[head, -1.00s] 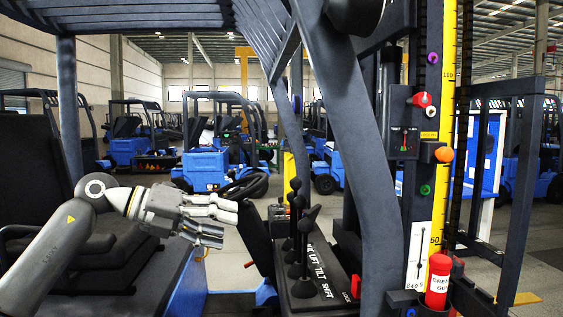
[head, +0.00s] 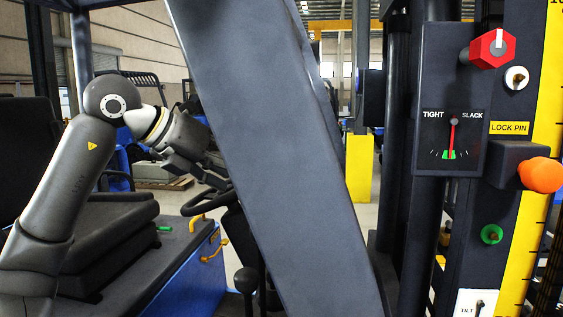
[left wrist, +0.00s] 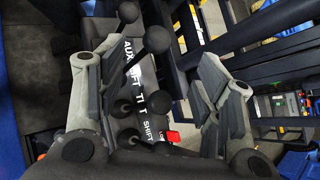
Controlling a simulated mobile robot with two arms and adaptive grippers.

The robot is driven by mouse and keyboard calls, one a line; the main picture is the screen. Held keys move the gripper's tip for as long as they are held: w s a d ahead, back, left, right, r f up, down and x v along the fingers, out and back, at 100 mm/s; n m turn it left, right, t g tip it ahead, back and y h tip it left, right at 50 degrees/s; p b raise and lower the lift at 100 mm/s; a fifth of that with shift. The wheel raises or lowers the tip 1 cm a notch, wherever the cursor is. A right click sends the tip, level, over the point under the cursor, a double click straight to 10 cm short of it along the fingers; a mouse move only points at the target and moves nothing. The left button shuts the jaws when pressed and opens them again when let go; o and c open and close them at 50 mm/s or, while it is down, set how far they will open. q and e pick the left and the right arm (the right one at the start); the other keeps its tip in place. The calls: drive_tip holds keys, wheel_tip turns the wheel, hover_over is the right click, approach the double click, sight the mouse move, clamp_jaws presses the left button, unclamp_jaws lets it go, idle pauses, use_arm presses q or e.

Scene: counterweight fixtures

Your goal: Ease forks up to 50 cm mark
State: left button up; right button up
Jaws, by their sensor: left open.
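My left gripper (head: 190,160) is partly hidden behind the dark pillar in the head view. In the left wrist view the left gripper (left wrist: 158,75) is open, its fingers apart on either side of the lever console (left wrist: 145,82), holding nothing. The console is lettered AUX, LIFT, TILT and SHIFT and carries several black ball knobs; one knob (left wrist: 157,39) lies between the fingers. Which knob is the lift lever, I cannot tell for sure. The yellow height scale (head: 540,130) shows at the right, its 50 mark out of view. The forks cannot be made out. My right gripper is not in view.
A thick dark pillar (head: 270,130) crosses the head view. The mast panel has a TIGHT/SLACK gauge (head: 450,142) with its needle nearly upright, a red knob (head: 490,48), an orange knob (head: 541,175) and a LOCK PIN label. A red button (left wrist: 173,136) sits on the console.

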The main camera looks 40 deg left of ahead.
use_arm(q)
drive_tip(key=b+x, duration=0.1)
drive_tip(key=x, duration=0.8)
drive_tip(key=shift+w+f, duration=0.1)
drive_tip(key=shift+f, duration=0.1)
drive_tip(key=shift+w+f, duration=0.25)
drive_tip(key=shift+w, duration=0.1)
drive_tip(key=shift+s, duration=0.1)
drive_tip(key=c, duration=0.9)
drive_tip(key=shift+o, duration=0.2)
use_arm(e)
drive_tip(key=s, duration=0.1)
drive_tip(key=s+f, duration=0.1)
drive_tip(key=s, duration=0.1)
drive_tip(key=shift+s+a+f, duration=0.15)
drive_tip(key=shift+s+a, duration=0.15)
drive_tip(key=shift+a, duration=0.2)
